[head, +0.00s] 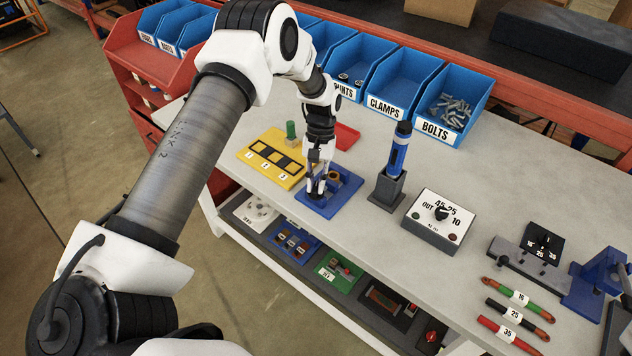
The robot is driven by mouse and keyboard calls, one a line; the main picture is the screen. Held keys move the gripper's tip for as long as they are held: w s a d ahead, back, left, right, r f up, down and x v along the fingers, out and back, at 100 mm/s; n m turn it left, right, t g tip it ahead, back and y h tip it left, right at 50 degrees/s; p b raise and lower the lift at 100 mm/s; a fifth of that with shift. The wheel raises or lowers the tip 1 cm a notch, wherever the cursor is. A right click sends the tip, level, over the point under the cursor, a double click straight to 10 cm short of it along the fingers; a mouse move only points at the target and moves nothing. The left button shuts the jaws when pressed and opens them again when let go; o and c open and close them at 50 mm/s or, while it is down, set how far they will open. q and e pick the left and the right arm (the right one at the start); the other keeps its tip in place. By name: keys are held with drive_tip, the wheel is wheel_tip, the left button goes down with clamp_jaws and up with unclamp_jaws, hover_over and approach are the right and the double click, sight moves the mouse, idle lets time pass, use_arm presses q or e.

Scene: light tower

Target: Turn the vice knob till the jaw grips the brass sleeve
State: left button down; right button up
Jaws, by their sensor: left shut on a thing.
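The blue vice (345,192) lies on the grey bench top, right of the yellow tray. The brass sleeve (334,177) shows as a small brownish ring on the vice, just right of my fingers. My left gripper (317,190) points down over the left part of the vice and is shut on the vice knob, which its fingers mostly hide. The view is too small to tell whether the jaw touches the sleeve. My right gripper is not in view.
A yellow numbered tray (258,172) with a green peg (291,131) stands left of the vice. A blue tool in a dark holder (386,188) and a dial box (438,221) stand to its right. Blue bins (400,84) line the back.

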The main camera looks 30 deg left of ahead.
use_arm(q)
drive_tip(key=shift+s+f, duration=0.1)
drive_tip(key=c, duration=1.2)
unclamp_jaws()
drive_tip(key=shift+o, duration=0.2)
drive_tip(key=v, duration=1.2)
